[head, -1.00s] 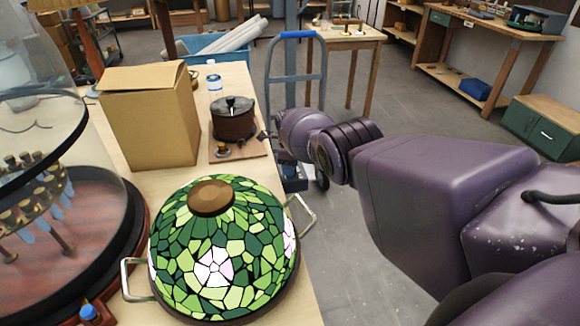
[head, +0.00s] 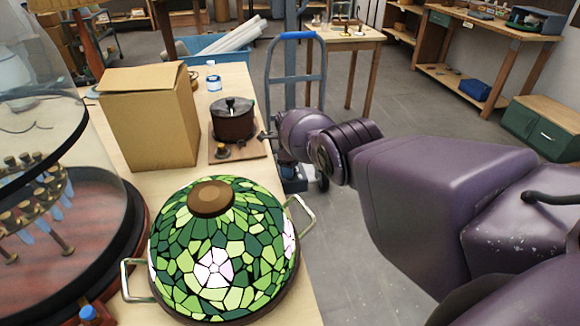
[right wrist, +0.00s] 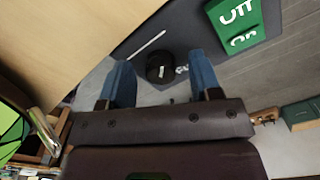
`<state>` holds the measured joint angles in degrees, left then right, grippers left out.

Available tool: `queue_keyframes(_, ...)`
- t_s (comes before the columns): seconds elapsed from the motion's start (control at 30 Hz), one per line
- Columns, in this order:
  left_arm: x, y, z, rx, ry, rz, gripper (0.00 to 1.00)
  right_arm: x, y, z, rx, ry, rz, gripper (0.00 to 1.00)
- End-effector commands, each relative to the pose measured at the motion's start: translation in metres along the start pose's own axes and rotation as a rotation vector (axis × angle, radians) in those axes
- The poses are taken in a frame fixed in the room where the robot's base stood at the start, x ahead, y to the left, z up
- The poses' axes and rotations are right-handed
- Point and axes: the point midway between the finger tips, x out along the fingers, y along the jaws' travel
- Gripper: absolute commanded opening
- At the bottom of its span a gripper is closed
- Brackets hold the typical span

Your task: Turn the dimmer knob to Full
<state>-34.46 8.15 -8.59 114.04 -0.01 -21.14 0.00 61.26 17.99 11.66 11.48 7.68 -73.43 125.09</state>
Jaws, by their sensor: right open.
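In the right wrist view a round black knob (right wrist: 160,67) with a small pale mark sits between and beyond my fingers, near a dark panel. I take it to be the dimmer knob; its setting is not readable. My right gripper (right wrist: 162,78) is open, its two blue fingers apart on either side of the knob in the picture. I cannot tell whether they touch it. A green plate (right wrist: 238,22) with white lettering, partly cut off, is above right. In the head view my right gripper is at the table's right edge, its fingers mostly hidden. My left gripper is not in view.
A green stained-glass lampshade (head: 225,255) with metal handles stands on the table. A brown round pot (head: 233,122) on a wooden board, a cardboard box (head: 150,125) and a glass dome (head: 40,110) stand nearby. A hand truck (head: 297,75) stands beyond my right wrist.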

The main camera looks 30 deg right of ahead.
Motion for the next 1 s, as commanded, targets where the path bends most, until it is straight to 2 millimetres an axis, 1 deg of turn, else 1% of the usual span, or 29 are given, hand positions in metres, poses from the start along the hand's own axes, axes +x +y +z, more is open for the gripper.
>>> queue_keyframes(0.17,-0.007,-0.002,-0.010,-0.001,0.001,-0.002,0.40,-0.018,0.000,0.001,0.000,-0.002,-0.002,0.58)
queue_keyframes(0.3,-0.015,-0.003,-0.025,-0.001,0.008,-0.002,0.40,-0.037,0.000,0.000,0.000,-0.002,-0.002,0.58)
queue_keyframes(0.6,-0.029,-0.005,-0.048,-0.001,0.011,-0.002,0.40,-0.068,0.000,0.000,0.000,-0.001,-0.001,0.58)
queue_keyframes(0.8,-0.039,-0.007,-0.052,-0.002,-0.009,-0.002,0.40,-0.084,0.000,0.000,0.000,0.000,0.000,0.58)
queue_keyframes(0.9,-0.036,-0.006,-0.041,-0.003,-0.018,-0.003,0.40,-0.086,-0.001,0.001,0.000,-0.002,-0.002,0.58)
queue_keyframes(1.0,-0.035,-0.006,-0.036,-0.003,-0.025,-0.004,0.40,-0.092,-0.001,0.001,0.000,-0.002,-0.001,0.58)
